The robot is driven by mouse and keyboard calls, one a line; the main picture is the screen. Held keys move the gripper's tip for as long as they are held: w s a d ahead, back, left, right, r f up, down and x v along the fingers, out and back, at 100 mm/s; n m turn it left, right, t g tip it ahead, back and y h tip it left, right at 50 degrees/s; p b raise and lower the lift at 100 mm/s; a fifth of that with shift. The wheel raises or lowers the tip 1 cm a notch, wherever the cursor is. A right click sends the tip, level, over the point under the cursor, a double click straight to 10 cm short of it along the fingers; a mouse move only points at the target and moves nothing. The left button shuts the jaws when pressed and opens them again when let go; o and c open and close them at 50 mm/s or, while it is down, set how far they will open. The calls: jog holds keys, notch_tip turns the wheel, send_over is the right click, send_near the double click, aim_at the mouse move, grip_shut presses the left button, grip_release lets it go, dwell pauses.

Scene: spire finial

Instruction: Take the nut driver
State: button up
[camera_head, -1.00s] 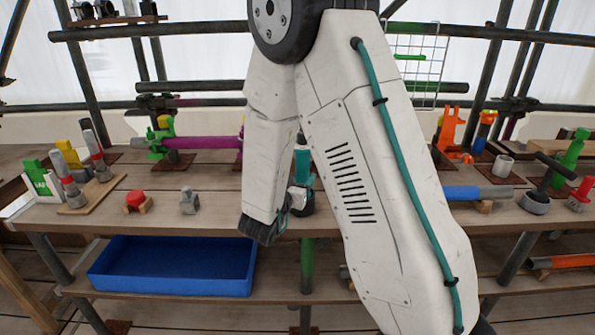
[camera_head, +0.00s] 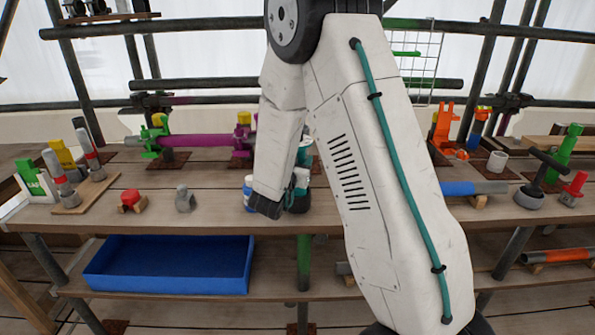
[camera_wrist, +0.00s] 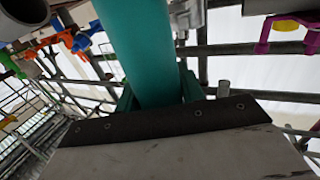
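A teal cylinder, which looks like the nut driver's handle, fills the upper middle of the wrist view (camera_wrist: 148,50). Its far end is not visible. My gripper (camera_wrist: 160,97) has its dark teal fingers on both sides of that cylinder, very close to it. I cannot tell whether they press on it. In the head view, my gripper (camera_head: 290,192) is at the middle of the upper shelf, mostly behind my arm. A bit of teal (camera_head: 305,152) shows there beside the arm, largely hidden.
A blue-and-white can (camera_head: 249,190) stands just left of my wrist on the wooden shelf (camera_head: 225,212). A grey fitting (camera_head: 185,199) and a red-topped piece (camera_head: 131,200) lie farther left. A blue-ended tube (camera_head: 465,188) lies to the right. A blue bin (camera_head: 165,282) sits below.

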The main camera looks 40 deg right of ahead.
grip_shut()
jog(key=shift+r, duration=0.1)
